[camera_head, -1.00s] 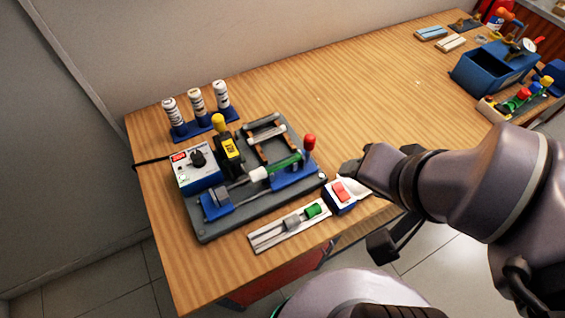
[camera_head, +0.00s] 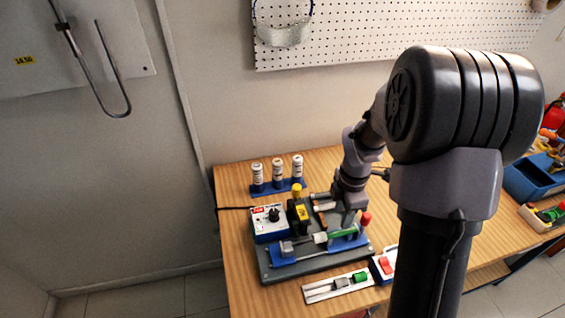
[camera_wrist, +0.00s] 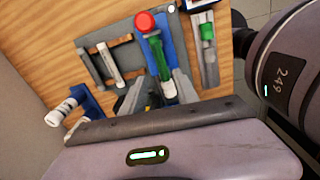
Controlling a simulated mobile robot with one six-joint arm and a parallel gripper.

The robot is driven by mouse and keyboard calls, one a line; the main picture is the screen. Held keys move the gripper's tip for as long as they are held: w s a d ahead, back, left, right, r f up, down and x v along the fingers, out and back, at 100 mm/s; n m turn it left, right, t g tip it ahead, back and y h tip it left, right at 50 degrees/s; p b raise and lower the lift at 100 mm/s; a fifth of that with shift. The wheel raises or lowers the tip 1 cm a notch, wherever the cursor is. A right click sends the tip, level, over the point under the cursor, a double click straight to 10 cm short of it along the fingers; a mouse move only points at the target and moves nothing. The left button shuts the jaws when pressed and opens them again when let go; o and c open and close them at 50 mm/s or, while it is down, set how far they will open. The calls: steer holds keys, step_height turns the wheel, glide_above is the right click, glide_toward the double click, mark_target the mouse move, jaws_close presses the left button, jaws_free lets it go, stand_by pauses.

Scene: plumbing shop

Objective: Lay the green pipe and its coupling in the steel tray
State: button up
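The green pipe (camera_head: 343,233) lies in the blue holder on the grey base plate, with a white coupling (camera_head: 320,238) at its left end. In the wrist view the pipe (camera_wrist: 158,56) and the white coupling (camera_wrist: 170,91) run toward my gripper (camera_wrist: 160,92). Its fingers are apart, one on each side of the line of the pipe. In the head view my gripper (camera_head: 348,216) is just above the pipe; contact cannot be told. A narrow pale metal tray (camera_head: 318,293) lies in front of the plate, with a grey piece and a green piece on it.
A red knob (camera_head: 366,218) stands at the holder's right end. A control box (camera_head: 269,224), a yellow-labelled tool (camera_head: 301,211) and white bottles (camera_head: 278,172) are to the left. A red-switch box (camera_head: 384,266) is beside the tray.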

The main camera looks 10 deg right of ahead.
mark_target(339, 231)
steer(key=shift+a+f+n, duration=0.15)
steer(key=shift+f+n, duration=0.3)
steer(key=shift+n, duration=0.05)
steer(key=shift+s+d+f+b, duration=0.1)
steer(key=shift+d+f+b, duration=0.25)
steer(key=shift+f+b, duration=0.45)
step_height(339, 231, down, 6)
steer(key=b, duration=0.5)
steer(key=shift+r, duration=0.25)
jaws_close()
step_height(339, 231, up, 8)
steer(key=p, duration=0.7)
steer(key=shift+f, duration=0.2)
